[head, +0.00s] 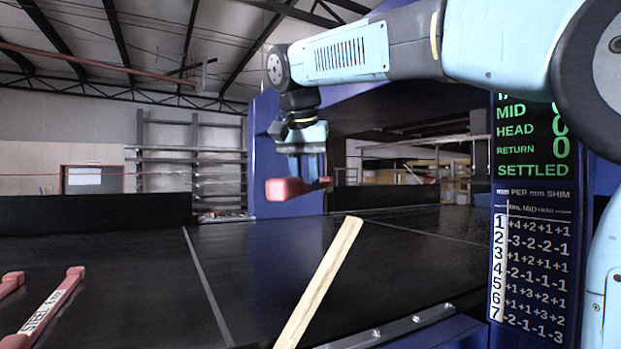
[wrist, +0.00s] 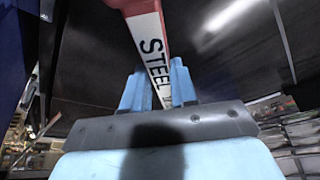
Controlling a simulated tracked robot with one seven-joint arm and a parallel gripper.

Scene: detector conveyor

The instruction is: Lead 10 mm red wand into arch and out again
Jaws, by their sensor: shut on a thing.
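My gripper (head: 307,172) is shut on a red wand (head: 288,189) and holds it above the belt. In the wrist view the wand (wrist: 150,45) shows a red end and a white face lettered STEEL, between the light blue fingers (wrist: 156,85); its size marking is hidden. The blue arch (head: 262,150) spans the belt. In the head view the wand overlaps the arch's left post and opening; I cannot tell how deep it sits. The display (head: 530,130) on the right post shows green zeros and SETTLED.
Another red wand lettered STEEL (head: 45,310) and part of a further one (head: 10,283) lie at the left. A pale wooden strip (head: 322,280) rises in the foreground. The black belt (head: 270,260) between is clear. A low dark wall (head: 90,212) runs behind it.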

